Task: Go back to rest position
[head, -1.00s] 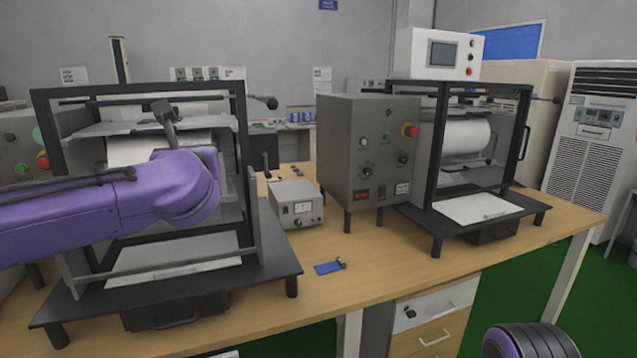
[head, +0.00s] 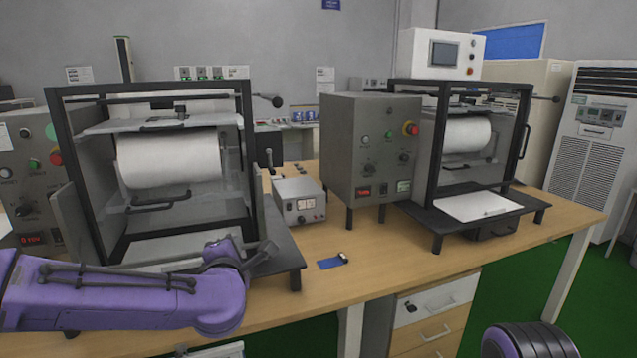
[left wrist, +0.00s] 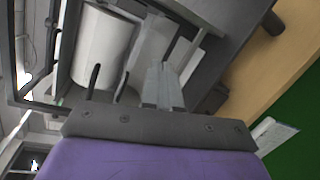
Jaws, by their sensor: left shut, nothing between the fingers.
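My left arm, purple, comes in from the left low in the head view, in front of the left test machine (head: 246,150). My left gripper shows in the left wrist view (left wrist: 160,75), its pale fingers shut together with nothing between them. In the head view its dark end is partly hidden near the front right of the machine's base. The left machine has a black frame and a white roller (head: 170,160), which also shows in the left wrist view (left wrist: 103,48). My right gripper is in neither view.
A grey control box (head: 365,150) and a second framed machine (head: 437,150) stand to the right on the wooden table (head: 372,240). A small meter box (head: 299,201) and a blue item (head: 330,263) lie between the machines. The table's front edge is near.

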